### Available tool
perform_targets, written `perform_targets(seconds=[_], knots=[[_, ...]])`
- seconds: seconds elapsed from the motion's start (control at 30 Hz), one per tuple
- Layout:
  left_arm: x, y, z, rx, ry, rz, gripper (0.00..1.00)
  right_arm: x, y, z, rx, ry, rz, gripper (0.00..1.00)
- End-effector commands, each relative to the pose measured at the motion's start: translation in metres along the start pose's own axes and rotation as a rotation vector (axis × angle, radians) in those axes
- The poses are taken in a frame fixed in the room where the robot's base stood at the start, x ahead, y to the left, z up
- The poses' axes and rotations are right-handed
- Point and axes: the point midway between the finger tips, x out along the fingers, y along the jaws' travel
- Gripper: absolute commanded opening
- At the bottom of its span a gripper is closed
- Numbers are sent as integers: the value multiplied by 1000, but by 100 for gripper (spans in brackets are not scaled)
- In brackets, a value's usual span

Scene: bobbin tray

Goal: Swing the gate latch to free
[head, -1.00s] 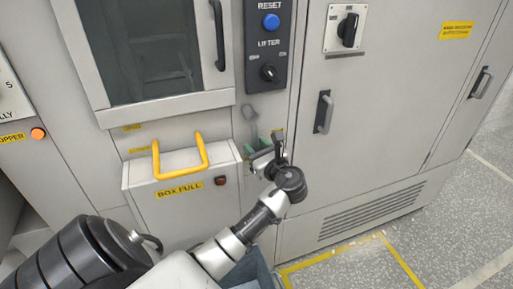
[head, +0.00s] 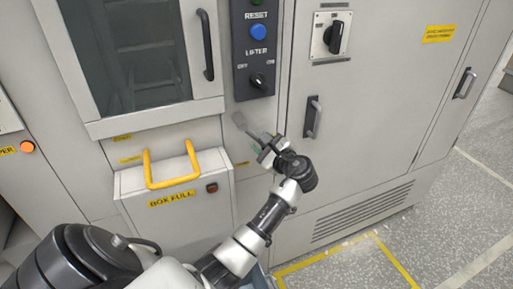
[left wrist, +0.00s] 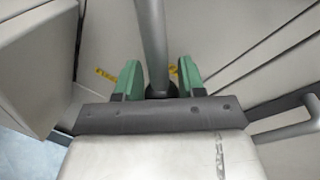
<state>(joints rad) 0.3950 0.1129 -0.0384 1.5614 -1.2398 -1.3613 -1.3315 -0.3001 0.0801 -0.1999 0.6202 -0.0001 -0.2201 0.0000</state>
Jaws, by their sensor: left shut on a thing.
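The gate latch (head: 253,131) is a grey lever on the pale machine front, below the switch panel. In the head view it slants from its upper-left end down and right into my left gripper (head: 266,146). In the left wrist view the grey latch bar (left wrist: 151,35) runs down between the two green fingers of my left gripper (left wrist: 158,78), with a dark round end at its foot. The gripper is shut on the bar. The gripper hides the lower end of the latch in the head view. My right gripper is not in view.
A grey box with a yellow handle (head: 172,184), labelled BOX FULL, juts out to the left. A black door handle (head: 313,117) is close on the right. Above is the dark panel with a blue reset button (head: 258,33). The floor at the right is clear.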

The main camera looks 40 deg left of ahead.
Motion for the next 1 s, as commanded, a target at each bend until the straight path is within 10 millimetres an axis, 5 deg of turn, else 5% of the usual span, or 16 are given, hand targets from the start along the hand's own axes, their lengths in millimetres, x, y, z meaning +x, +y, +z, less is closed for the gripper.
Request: perform_targets(seconds=[0.5,1.0], knots=[[-6,-33,6,-330,66,7,0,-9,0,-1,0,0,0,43],[-8,-38,8,-392,79,6,0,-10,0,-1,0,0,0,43]])
